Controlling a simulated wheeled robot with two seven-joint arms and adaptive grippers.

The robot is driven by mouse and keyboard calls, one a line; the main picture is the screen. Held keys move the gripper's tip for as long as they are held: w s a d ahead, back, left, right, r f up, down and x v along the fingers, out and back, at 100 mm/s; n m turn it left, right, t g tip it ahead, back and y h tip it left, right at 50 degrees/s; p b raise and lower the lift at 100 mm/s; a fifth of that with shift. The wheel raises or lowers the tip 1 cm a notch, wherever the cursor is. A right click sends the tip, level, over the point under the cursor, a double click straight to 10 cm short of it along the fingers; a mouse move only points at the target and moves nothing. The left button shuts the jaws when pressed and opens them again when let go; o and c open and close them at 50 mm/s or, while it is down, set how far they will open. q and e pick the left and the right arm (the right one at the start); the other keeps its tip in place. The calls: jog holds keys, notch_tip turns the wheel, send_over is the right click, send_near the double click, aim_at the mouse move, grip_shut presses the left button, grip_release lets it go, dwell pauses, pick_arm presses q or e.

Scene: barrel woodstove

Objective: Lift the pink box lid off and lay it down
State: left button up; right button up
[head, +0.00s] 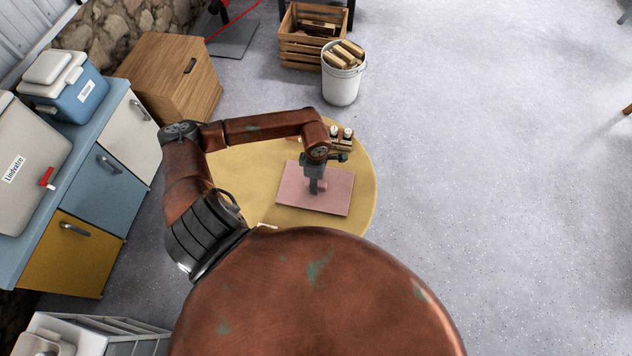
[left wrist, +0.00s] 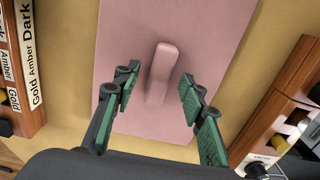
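The pink box lid (head: 330,195) is a flat panel on the round yellow table (head: 258,170). In the left wrist view the lid (left wrist: 214,30) fills the middle, with a raised pink handle (left wrist: 162,75) on top. My left gripper (head: 316,186) is over the lid. Its green-padded fingers (left wrist: 158,105) are open, one on each side of the handle with a gap to each. The handle is partly hidden by the gripper in the head view. Any box under the lid is hidden. My right gripper is not in view.
A wooden rack with small bottles (head: 342,140) stands on the table behind the lid. A rack with labels reading Dark, Amber and Gold (left wrist: 28,60) is left of the lid in the wrist view. A bucket of firewood (head: 341,85) stands beyond the table.

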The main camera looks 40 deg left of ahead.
pick_arm(q)
notch_tip(320, 180, up, 11)
dwell(0.3)
